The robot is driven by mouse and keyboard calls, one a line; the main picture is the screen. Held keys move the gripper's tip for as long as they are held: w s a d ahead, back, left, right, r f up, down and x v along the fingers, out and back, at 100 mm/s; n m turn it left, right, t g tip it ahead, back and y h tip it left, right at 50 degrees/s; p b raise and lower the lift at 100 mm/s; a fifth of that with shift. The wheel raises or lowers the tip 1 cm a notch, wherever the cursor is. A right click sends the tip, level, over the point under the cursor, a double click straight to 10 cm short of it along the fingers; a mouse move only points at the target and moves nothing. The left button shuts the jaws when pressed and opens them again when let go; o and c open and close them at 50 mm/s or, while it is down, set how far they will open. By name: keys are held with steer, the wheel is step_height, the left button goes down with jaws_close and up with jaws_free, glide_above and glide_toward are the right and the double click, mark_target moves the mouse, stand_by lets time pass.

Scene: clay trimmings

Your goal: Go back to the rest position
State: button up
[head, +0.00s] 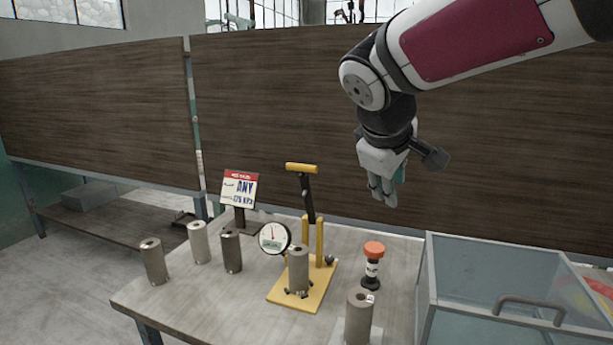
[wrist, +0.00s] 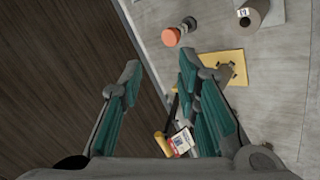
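My gripper (head: 383,190) hangs fingers-down above the back of the table (head: 200,291), in front of the dark wooden panel. In the wrist view my gripper (wrist: 160,95) has its two teal-padded fingers spread apart, with nothing between them. It is clear of everything on the table. A yellow-based press (head: 310,274) with a round gauge (head: 273,238) stands below and left of it, with a grey cylinder (head: 298,268) standing on its base. An orange-capped bottle (head: 372,265) stands below my gripper.
Several grey cylinders (head: 154,262) stand at the table's left. Another cylinder (head: 359,317) with a small label stands at the front right. A sign (head: 239,188) stands behind the gauge. A clear-walled bin (head: 480,275) with a handle is at the right. The wooden panel (head: 290,110) closes off the back.

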steer(key=s+d+f+m+y, duration=0.1)
steer(key=s+f+m, duration=0.2)
steer(key=s, duration=0.6)
steer(key=s+d+f+m+g+y, duration=0.1)
steer(key=s+d+f+m, duration=0.1)
steer(key=s, duration=0.6)
steer(key=s+d+f+m+g+y, duration=0.1)
steer(key=s+f+m, duration=0.3)
steer(key=s, duration=0.5)
steer(key=shift+s+d+f, duration=0.15)
steer(key=shift+s+d, duration=0.15)
steer(key=shift+d, duration=0.05)
